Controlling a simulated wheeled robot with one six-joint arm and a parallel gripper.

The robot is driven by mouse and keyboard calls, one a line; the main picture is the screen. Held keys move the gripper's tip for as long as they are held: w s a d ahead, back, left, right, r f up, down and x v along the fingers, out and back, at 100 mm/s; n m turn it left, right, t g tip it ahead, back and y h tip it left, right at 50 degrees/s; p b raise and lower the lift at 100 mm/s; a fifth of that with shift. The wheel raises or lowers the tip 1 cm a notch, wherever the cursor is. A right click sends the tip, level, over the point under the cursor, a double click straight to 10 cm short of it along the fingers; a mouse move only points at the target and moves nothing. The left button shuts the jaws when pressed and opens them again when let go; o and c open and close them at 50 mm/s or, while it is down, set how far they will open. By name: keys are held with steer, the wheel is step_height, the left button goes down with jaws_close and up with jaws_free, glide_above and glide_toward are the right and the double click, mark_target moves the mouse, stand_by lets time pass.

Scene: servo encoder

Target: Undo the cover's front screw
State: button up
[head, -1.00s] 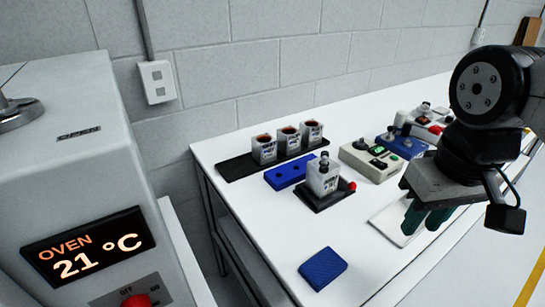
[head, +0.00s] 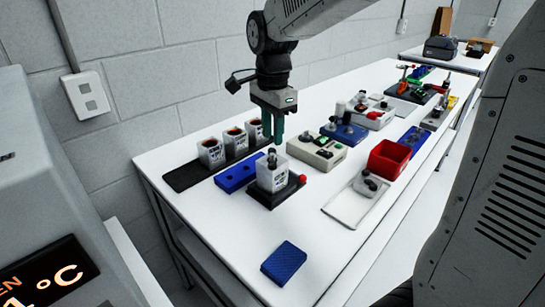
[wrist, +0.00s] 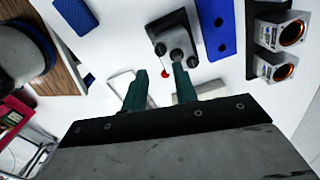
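A grey-white servo unit (head: 272,175) stands upright on a black fixture (head: 265,198) with a red knob (head: 303,179). Dark screw heads or posts show on its top, and the unit also appears in the wrist view (wrist: 174,32). I cannot tell clearly which one is the cover's front screw. My gripper (head: 273,141) hangs with its teal fingers pointing down, behind and above the unit. In the wrist view my gripper (wrist: 159,70) has its fingers apart with nothing between them, and the unit lies beyond the fingertips. The fingers do not appear to touch it.
A blue block with holes (head: 236,178) lies left of the fixture, and a black tray (head: 185,178) with three cups is behind. A beige button box (head: 316,152), a red bin (head: 388,160) and a white tray (head: 345,212) are at right. A blue pad (head: 284,262) lies in front.

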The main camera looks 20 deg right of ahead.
mark_target(272, 164)
step_height(272, 164, down, 8)
steer(key=shift+w+r, duration=0.1)
steer(key=shift+r, duration=0.05)
stand_by(0.3)
jaws_close()
